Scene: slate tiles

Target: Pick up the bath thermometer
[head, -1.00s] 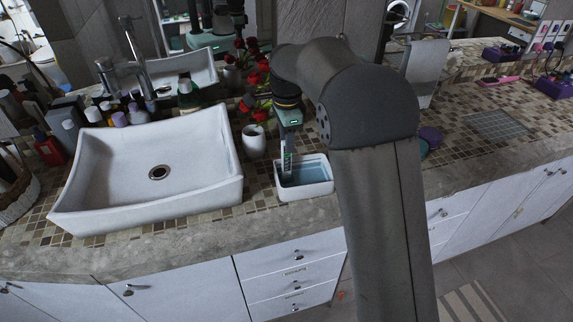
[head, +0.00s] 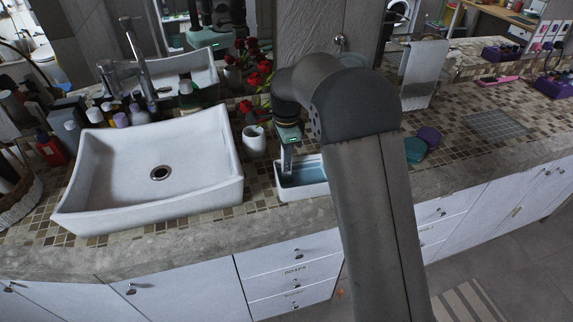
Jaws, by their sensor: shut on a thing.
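A white rectangular tub (head: 302,193) with blue water stands on the tiled counter, right of the sink. My gripper (head: 287,170) points down over the tub's left part, its fingertips at or just inside the tub. The fingers are closed together on something slim. The bath thermometer is not clearly visible; the fingers and the small scale hide it.
A white sink (head: 205,180) stands left of the tub, with a white cup (head: 254,141) between them near red flowers. Teal and purple round items (head: 415,150) lie right of my arm. Bottles stand behind the sink.

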